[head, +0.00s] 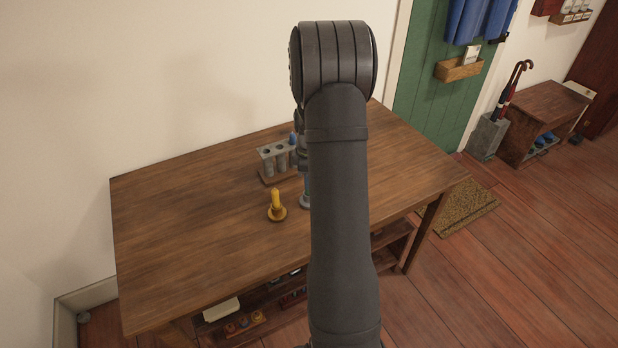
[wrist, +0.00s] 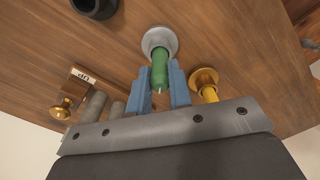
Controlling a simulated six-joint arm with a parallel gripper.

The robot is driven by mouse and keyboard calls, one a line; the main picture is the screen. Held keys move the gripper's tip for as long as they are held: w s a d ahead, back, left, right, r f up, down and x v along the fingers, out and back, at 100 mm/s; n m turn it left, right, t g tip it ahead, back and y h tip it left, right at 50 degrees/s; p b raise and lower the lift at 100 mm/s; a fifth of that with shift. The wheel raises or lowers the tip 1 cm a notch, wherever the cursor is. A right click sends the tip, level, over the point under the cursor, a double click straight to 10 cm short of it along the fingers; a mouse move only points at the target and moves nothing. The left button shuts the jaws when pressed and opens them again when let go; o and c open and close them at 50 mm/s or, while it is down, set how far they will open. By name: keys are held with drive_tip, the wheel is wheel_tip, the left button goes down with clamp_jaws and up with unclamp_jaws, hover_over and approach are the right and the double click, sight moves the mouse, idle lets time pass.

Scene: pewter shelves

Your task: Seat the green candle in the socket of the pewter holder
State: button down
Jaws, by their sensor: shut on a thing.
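The green candle (wrist: 160,70) is held between the blue fingers of my gripper (wrist: 161,80) in the wrist view. Its far end overlaps the middle of the grey pewter holder (wrist: 149,39), a round, flanged piece on the table. The candle looks lined up with the socket, but I cannot tell how deep it sits. In the head view, my arm hides the candle and most of the holder; a bit of the grey base (head: 305,203) shows beside the arm, under a blue finger.
A yellow candle in a brass holder (head: 277,213) stands close to the left of the pewter holder in the head view. A grey rack with several tubes (head: 267,166) is behind it. A dark round cup (wrist: 97,6) shows in the wrist view. The table's left side (head: 180,230) is clear.

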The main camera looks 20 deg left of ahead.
drive_tip(key=c, duration=1.3)
unclamp_jaws()
drive_tip(key=shift+f, duration=0.1)
wheel_tip(320, 180, up, 12)
drive_tip(key=shift+r, duration=0.2)
drive_tip(key=shift+f, duration=0.1)
wheel_tip(320, 180, down, 13)
drive_tip(key=shift+r, duration=2.3)
drive_tip(key=shift+f, duration=0.1)
